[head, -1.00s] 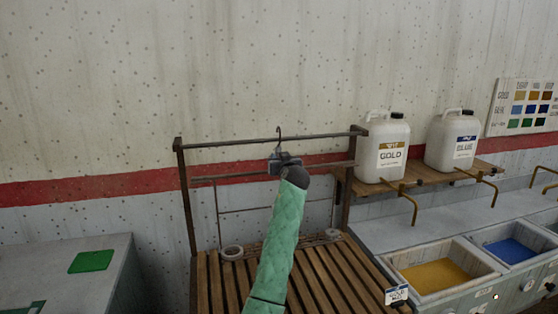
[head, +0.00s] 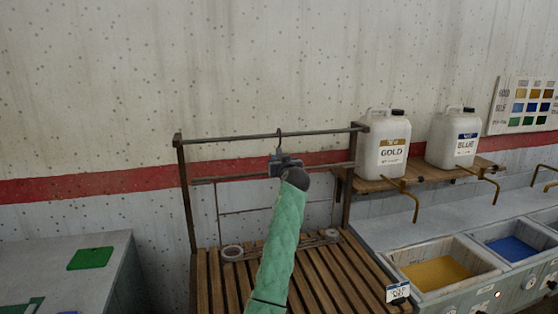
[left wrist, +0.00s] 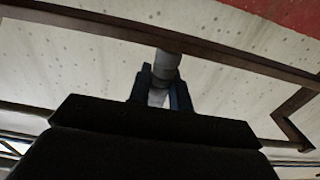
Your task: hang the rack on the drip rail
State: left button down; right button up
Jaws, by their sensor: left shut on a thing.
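The drip rail (head: 225,139) is a dark horizontal bar across the top of a frame above a slatted wooden deck. The rack is a thin metal frame with a hook (head: 279,139) at its top and thin side wires (head: 218,205) hanging down. My left gripper (head: 282,161) is shut on the rack's neck just below the rail. In the left wrist view, the fingers grip a grey round neck (left wrist: 166,66), and the rail (left wrist: 100,24) crosses just above. The hook's top overlaps the rail; I cannot tell whether it bears on it. My left forearm hides part of the rack.
The slatted deck (head: 215,285) lies below. At right, a shelf holds a gold-label jug (head: 384,158) and a blue-label jug (head: 455,140), with brass spouts. Below are a yellow tray (head: 437,273) and a blue tray (head: 515,247). A grey table (head: 110,265) stands left.

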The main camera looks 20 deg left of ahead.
pick_arm(q)
jog(key=shift+f+b, duration=0.3)
jog(key=shift+f, duration=0.05)
dwell(0.7)
